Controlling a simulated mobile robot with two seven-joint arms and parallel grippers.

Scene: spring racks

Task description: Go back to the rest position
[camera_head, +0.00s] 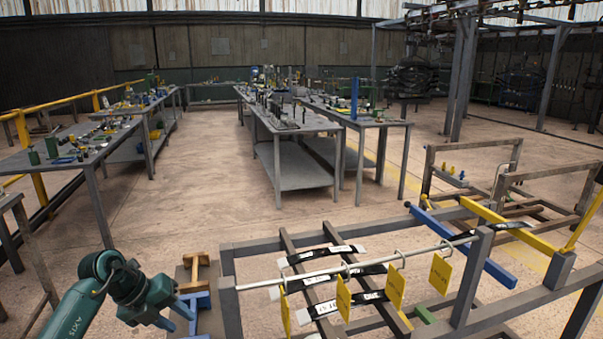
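My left arm, green, comes in at the bottom left. Its gripper (177,315) points down and to the right, with its two fingers apart and nothing seen between them. It is left of the grey metal rack (228,300) and apart from it. On the rack a silver rod (425,250) carries several yellow tags (440,273) on hooks. Black springs or straps with white labels (320,255) lie across the rack's bars. My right gripper is not in view.
A blue bar (470,250) and a yellow bar (510,228) lie on the rack's right part. A small wooden and blue stand (197,270) is close beside my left gripper. Cluttered workbenches (280,125) stand farther back. The brown floor (200,200) between is clear.

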